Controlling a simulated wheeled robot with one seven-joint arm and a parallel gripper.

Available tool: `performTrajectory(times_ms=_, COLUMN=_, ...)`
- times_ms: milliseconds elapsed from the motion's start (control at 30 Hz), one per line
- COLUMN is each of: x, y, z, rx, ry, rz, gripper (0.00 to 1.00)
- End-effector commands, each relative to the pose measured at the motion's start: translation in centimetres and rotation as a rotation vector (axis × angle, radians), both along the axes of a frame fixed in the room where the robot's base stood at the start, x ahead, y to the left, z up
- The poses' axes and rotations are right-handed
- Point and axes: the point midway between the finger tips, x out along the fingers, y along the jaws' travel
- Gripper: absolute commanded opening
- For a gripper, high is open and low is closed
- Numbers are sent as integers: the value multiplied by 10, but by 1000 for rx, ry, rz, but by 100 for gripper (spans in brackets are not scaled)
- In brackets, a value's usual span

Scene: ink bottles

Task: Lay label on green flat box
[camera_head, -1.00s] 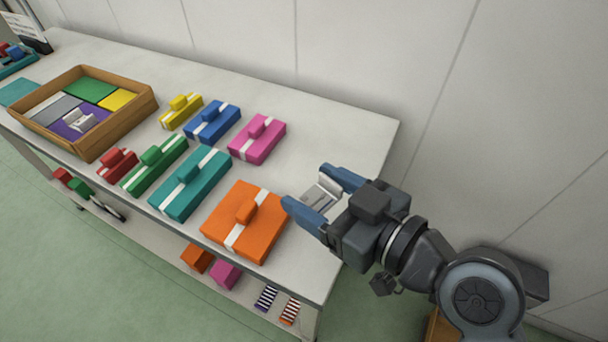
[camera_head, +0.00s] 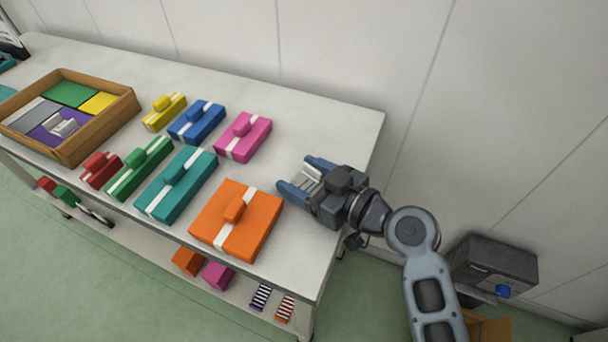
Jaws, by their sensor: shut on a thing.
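My gripper (camera_head: 296,176) is over the right end of the table, to the right of the orange box and the pink box. Its two blue fingers hold a small pale grey-white piece, the label (camera_head: 310,172). The green flat box (camera_head: 138,168), with a white band and a green block on top, lies on the table well to the left of my gripper. It sits between the red box and the teal box. The label's far side is partly hidden by the gripper.
Near the green box lie red (camera_head: 100,171), teal (camera_head: 176,190), orange (camera_head: 236,218), yellow (camera_head: 164,113), blue (camera_head: 196,122) and pink (camera_head: 243,138) boxes. A wooden tray (camera_head: 118,116) with coloured panels stands at left. The table's right strip (camera_head: 345,130) is bare.

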Motion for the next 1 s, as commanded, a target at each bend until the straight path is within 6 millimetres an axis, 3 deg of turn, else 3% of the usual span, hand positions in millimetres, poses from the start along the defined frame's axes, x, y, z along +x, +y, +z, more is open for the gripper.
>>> performTrajectory(times_ms=333, x=0, y=0, z=-4, rx=-1, ry=-1, rz=0, gripper=40)
performTrajectory(times_ms=367, x=0, y=0, z=-2, rx=-1, ry=-1, rz=0, gripper=71)
performTrajectory(times_ms=467, x=0, y=0, z=-2, rx=-1, ry=-1, rz=0, gripper=80)
performTrajectory(times_ms=800, x=0, y=0, z=3, rx=-1, ry=-1, rz=0, gripper=80)
performTrajectory(times_ms=1000, x=-21, y=-27, z=6, rx=-2, ry=-1, rz=-3, gripper=80)
